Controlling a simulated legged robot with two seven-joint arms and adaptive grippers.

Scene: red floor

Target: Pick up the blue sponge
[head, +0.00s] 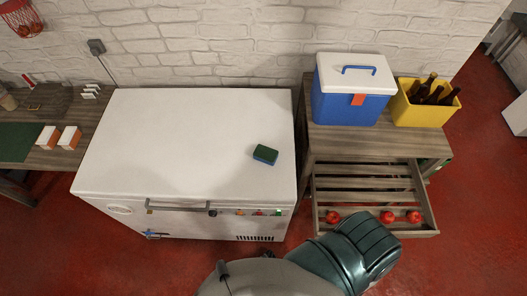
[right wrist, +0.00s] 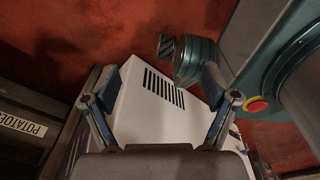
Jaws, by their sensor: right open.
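The sponge (head: 265,154), blue with a dark green top, lies on the white lid of the chest freezer (head: 180,140), toward its right side in the head view. Nothing touches it. My right gripper (right wrist: 162,84) shows in the right wrist view, with its two fingers spread apart and nothing between them. Beyond the fingers is the white freezer body with its dark vent slots (right wrist: 164,88). The sponge is not visible in that view. Neither gripper shows in the head view.
Right of the freezer, a wooden table (head: 385,143) holds a blue cooler (head: 345,108) and a yellow crate (head: 420,114) of bottles. Its slatted drawer (head: 365,198) is out, with red items inside. A brick wall stands behind. The freezer lid around the sponge is clear.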

